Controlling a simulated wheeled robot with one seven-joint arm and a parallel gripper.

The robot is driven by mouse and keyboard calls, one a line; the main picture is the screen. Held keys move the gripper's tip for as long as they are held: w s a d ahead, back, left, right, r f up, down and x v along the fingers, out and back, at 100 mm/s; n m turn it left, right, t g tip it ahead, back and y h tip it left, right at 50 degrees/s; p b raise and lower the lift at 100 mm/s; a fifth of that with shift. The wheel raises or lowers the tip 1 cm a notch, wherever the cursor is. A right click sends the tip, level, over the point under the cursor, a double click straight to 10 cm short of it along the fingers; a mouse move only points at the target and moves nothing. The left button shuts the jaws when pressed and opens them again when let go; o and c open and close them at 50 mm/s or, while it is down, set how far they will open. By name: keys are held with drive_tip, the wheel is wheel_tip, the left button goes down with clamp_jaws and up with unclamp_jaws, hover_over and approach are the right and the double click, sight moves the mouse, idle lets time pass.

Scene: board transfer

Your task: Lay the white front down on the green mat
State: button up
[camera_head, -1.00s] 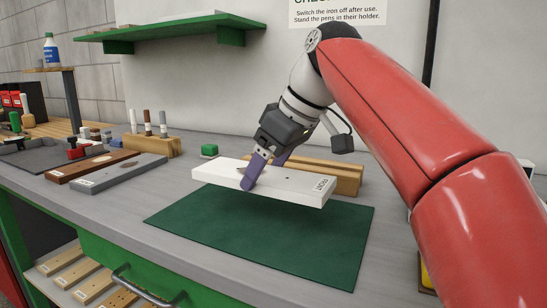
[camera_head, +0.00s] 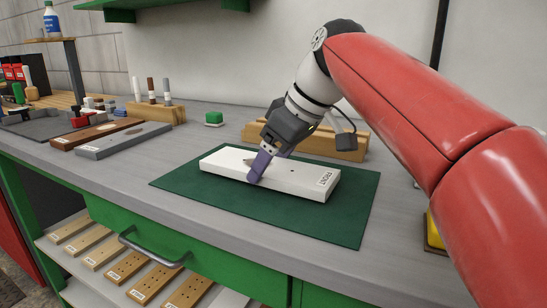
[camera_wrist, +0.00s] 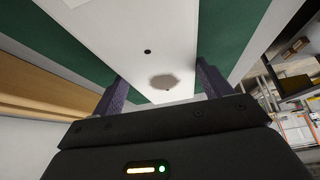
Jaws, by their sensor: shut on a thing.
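The white front (camera_head: 300,179) is a long flat board with a "FRONT" label at its right end and small dark holes. It lies flat at or very near the surface of the green mat (camera_head: 190,183), within its edges; I cannot tell if a thin gap is left under it. My gripper (camera_head: 259,165) is shut on the board across its width, with purple fingers on its two long sides. In the wrist view the white front (camera_wrist: 155,45) runs between both fingers, with green mat (camera_wrist: 230,25) on either side. A grey smudge shows on its face.
A wooden block (camera_head: 348,146) stands behind the mat. Grey (camera_head: 120,142) and brown boards (camera_head: 95,134) lie at left, near a pen holder (camera_head: 155,112). Bare bench lies in front of the mat.

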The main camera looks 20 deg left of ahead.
drive_tip(key=shift+f, duration=0.3)
drive_tip(key=o, duration=1.1)
drive_tip(key=shift+o, duration=0.2)
drive_tip(key=p+v, duration=0.1)
drive_tip(key=v, duration=0.6)
drive_tip(key=shift+d+r+p, duration=0.15)
drive_tip(key=shift+r+p, duration=0.15)
drive_tip(key=shift+r, duration=0.05)
